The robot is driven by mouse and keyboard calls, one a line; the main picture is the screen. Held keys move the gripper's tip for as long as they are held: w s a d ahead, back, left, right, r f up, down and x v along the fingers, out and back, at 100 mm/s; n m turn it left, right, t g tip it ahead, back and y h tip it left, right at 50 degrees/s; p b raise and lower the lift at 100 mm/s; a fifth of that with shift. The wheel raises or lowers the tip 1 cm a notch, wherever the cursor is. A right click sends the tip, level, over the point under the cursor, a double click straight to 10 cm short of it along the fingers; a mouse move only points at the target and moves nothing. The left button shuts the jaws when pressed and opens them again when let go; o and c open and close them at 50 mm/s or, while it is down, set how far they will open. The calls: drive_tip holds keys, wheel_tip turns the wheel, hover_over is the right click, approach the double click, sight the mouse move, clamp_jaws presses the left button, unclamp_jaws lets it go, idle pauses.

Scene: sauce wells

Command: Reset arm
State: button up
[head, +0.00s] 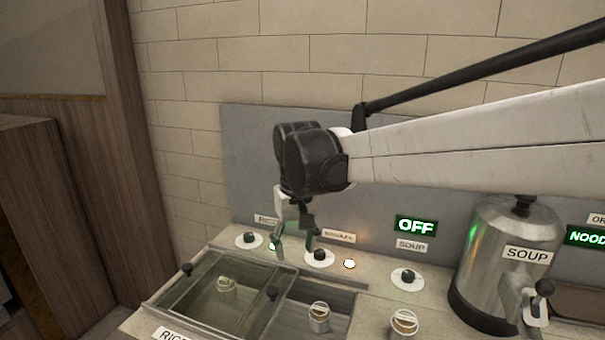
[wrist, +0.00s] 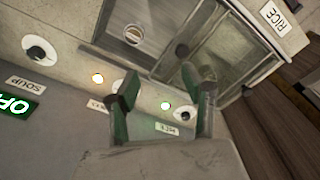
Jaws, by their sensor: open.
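My gripper (head: 296,243) hangs at the end of my arm above the back ledge of the counter, near the middle knob. It points down, and its two green-grey fingers are apart with nothing between them. In the wrist view my gripper (wrist: 162,103) shows its two fingers spread, with the ledge and a green light visible between them. Whether the fingertips touch the counter cannot be told.
Glass-lidded wells (head: 213,308) lie in front, with black knobs (head: 408,277) on white discs behind. A metal soup pot (head: 507,262) stands at right. A sign (head: 416,225) reads OFF. A brick wall (head: 215,55) rises behind; wooden panels (wrist: 269,132) stand beside the counter.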

drive_tip(key=s+d+r+m+t, duration=0.2)
drive_tip(key=s+d+t, duration=0.1)
drive_tip(key=s+d, duration=0.8)
drive_tip(key=s+d+f+m+t, duration=0.2)
drive_tip(key=s+d+f+t, duration=0.1)
drive_tip(key=s+d, duration=0.6)
drive_tip(key=d+f, duration=0.1)
drive_tip(key=d, duration=0.1)
drive_tip(key=shift+s+d+f, duration=0.25)
drive_tip(key=shift+d+f, duration=0.05)
drive_tip(key=shift+d, duration=0.1)
drive_tip(key=shift+c, duration=1.2)
drive_tip(key=shift+m+h, duration=0.3)
drive_tip(key=shift+c, duration=0.3)
